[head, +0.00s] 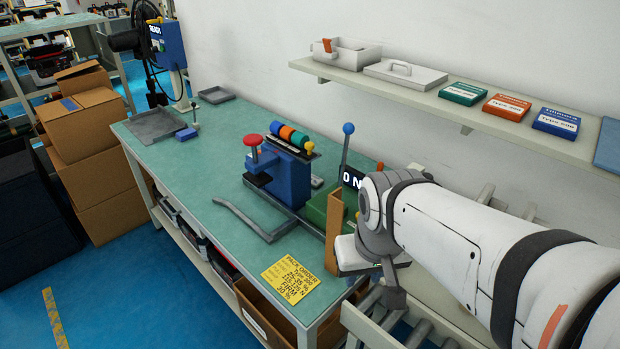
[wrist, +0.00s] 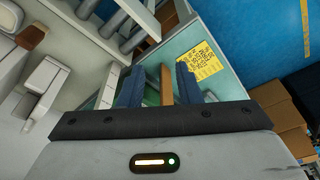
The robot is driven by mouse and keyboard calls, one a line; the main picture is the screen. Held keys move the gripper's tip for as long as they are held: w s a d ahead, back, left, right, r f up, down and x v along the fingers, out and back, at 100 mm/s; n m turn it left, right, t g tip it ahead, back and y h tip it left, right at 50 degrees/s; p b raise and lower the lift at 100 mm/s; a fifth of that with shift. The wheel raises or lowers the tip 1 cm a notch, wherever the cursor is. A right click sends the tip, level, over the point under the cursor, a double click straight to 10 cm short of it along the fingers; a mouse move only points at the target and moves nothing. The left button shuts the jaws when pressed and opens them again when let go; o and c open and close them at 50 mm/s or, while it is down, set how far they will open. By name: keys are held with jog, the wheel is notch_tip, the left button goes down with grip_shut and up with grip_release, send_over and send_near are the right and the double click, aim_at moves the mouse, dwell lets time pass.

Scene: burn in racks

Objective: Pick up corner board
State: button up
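The corner board is a narrow brown upright strip (head: 334,230) near the right end of the green bench in the head view. In the wrist view the brown board (wrist: 166,86) stands between the two blue fingers of my gripper (wrist: 159,70). The fingers are apart, with a gap clearly visible on the board's left side and a narrower one on its right.
A yellow pack order sheet (head: 291,276) lies on the bench front. A blue device with a red knob (head: 285,175) and a grey bent bar (head: 250,222) are left of the board. A green device with a blue-knobbed lever (head: 346,150) stands close behind. A shelf (head: 440,100) runs above.

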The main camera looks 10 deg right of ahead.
jog(key=w+p+v, duration=0.2)
jog(key=p+v, duration=0.5)
jog(key=v, duration=0.1)
jog(key=n+g+p, duration=0.2)
jog(key=n+p, duration=0.1)
jog(key=n, duration=0.4)
send_near(337, 199)
notch_tip(337, 199, down, 6)
jog(key=shift+f, duration=0.1)
jog(key=shift+w+f, duration=0.2)
jog(key=shift+f, duration=0.3)
notch_tip(337, 199, down, 7)
jog(key=p, duration=0.1)
jog(key=shift+p, duration=0.3)
jog(key=shift+a, duration=0.1)
grip_shut()
